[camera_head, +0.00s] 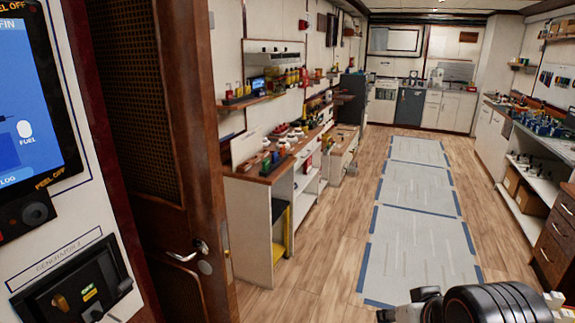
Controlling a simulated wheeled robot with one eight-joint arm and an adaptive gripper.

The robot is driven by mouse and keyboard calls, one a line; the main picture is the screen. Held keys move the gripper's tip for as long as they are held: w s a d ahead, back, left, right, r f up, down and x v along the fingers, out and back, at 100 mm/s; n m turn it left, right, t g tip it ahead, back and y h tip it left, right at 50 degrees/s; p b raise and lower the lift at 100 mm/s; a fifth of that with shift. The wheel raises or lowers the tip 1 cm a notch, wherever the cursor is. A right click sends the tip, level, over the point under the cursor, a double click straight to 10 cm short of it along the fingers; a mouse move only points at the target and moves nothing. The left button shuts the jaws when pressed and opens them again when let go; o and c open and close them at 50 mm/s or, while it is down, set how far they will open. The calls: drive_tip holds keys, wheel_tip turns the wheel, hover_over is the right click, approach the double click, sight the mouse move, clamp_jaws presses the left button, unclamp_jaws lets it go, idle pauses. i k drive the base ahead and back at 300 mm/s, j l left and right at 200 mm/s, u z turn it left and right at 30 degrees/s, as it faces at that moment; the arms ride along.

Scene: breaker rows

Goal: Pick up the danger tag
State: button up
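I cannot make out a danger tag anywhere in this view. Small red and yellow items lie on the left bench and shelf, but they are too small to tell apart. Part of my arm, black and rounded with grey and white pieces, shows at the bottom right edge. The fingers of my gripper do not show, so its hold cannot be seen.
A control panel with a dark switch unit (75,285) and a screen (32,110) is close on the left. A brown door (175,150) stands beside it. The left bench (255,176) and right drawers (556,240) flank an aisle with floor sheets (425,240).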

sight(229, 95)
drive_tip(key=i+l+z, duration=0.1)
drive_tip(key=i+z, duration=0.25)
drive_tip(key=i, duration=1)
drive_tip(key=i+j+u, duration=0.2)
drive_tip(key=i+u, duration=0.95)
drive_tip(key=i+l+u, duration=0.15)
drive_tip(key=i+u, duration=0.25)
